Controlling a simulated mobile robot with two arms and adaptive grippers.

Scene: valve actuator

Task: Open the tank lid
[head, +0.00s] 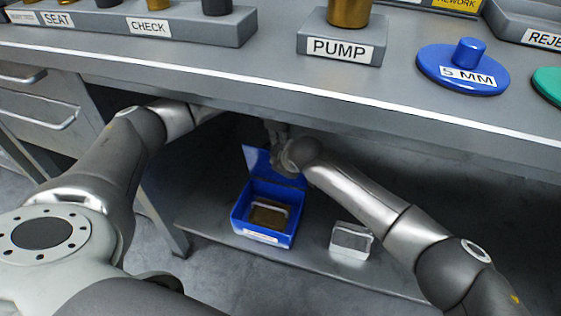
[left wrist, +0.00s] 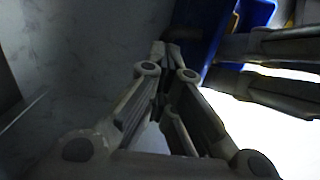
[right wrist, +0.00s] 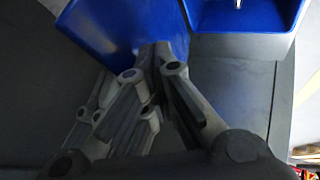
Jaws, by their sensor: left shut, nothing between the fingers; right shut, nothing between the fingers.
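A blue tank (head: 246,226) stands on the low shelf under the bench, open at the top, with brownish contents inside. Its blue lid (head: 257,162) stands raised at the back edge; it also shows in the right wrist view (right wrist: 115,35). My right gripper (head: 279,147) is shut and empty at the lid's right side, covering part of it. In the right wrist view its fingertips (right wrist: 162,55) overlap the lid near the tank; I cannot tell whether they touch. My left gripper (left wrist: 168,52) is shut and empty, left of blue surfaces in its wrist view; the bench hides it in the head view.
The bench top (head: 230,62) hangs over the tank and both forearms. A clear block (head: 351,240) sits right of the tank on the shelf (head: 310,262). Drawers (head: 40,110) stand at the left. A pump stand (head: 342,48) and blue disc (head: 463,68) are on the bench.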

